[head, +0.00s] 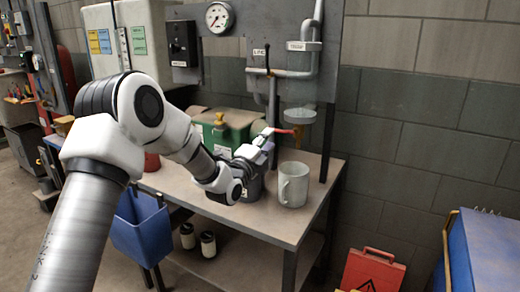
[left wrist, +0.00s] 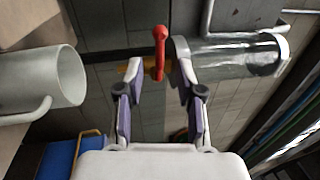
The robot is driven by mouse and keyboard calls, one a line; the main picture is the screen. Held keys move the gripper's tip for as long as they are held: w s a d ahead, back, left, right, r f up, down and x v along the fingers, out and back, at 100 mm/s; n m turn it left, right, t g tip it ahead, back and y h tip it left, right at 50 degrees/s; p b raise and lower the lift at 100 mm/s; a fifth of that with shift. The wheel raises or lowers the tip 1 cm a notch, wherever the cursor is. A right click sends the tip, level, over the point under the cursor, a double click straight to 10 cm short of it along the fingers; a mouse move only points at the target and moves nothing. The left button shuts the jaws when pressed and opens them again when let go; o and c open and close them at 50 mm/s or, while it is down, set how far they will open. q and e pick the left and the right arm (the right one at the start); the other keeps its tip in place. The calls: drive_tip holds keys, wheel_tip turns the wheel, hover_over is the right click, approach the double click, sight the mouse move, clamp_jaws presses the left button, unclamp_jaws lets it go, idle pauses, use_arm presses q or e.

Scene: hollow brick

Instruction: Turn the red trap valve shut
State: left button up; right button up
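The red trap valve handle (head: 283,131) sticks out beside the clear trap bowl (head: 301,116), under the grey wall panel. In the left wrist view the red handle (left wrist: 159,48) stands between my fingertips, with a brass-coloured part behind it and the clear bowl (left wrist: 235,56) to the right. My left gripper (head: 267,140) is at the handle in the head view. Its two fingers (left wrist: 158,75) are spread on either side of the handle, with gaps visible, so it looks open. Contact with the bowl's near end cannot be told. My right gripper is not in view.
A grey-white jug (head: 293,186) stands on the workbench (head: 265,225) just below the valve. A green box (head: 228,128) is behind my left forearm. Pipes and a gauge (head: 218,17) are on the panel. A red warning sign (head: 372,270) stands on the floor.

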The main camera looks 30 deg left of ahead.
use_arm(q)
drive_tip(key=s, duration=0.2)
drive_tip(key=s+f, duration=0.1)
drive_tip(key=s, duration=0.2)
drive_tip(key=shift+s+a, duration=0.1)
drive_tip(key=shift+s, duration=0.2)
